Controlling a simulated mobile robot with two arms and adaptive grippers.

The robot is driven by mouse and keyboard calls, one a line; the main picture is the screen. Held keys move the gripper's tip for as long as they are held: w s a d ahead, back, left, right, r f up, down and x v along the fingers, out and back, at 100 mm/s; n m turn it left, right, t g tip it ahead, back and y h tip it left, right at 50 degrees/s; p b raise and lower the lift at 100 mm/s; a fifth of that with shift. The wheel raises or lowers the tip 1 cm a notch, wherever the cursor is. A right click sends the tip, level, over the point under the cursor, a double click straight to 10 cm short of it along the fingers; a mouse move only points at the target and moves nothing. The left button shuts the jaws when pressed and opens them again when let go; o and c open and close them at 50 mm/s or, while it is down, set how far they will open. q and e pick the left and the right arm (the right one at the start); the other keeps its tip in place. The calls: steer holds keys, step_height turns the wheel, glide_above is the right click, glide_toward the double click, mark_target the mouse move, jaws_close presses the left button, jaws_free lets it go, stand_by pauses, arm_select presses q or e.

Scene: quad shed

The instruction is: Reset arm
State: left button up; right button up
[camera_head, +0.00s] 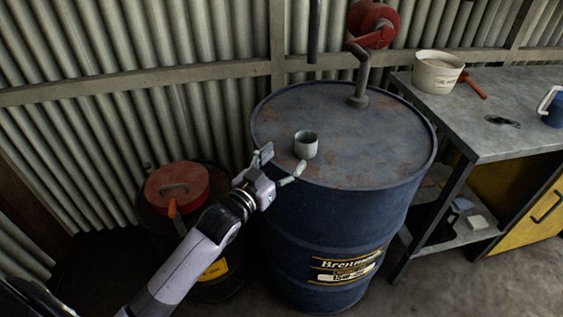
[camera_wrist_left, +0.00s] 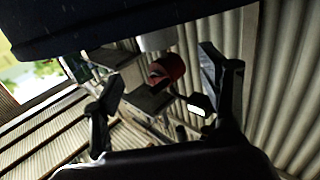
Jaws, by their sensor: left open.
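My left gripper (camera_head: 278,166) is open and empty at the near left edge of the blue drum, its fingers spread. A small grey cup (camera_head: 306,144) stands upright on the drum's top, just beyond the fingertips and apart from them. In the left wrist view my left gripper (camera_wrist_left: 165,105) shows both fingers wide apart with nothing between them up close. My right gripper is in neither view.
The blue drum (camera_head: 330,215) carries a red-handled pump (camera_head: 372,25). A smaller drum with a red lid (camera_head: 177,187) stands left. A workbench (camera_head: 490,140) at right holds a white bucket (camera_head: 437,72) and a blue mug (camera_head: 553,108). Corrugated wall stands behind.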

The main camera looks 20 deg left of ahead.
arm_select(q)
steer(key=shift+s, duration=0.25)
steer(key=shift+f, duration=0.1)
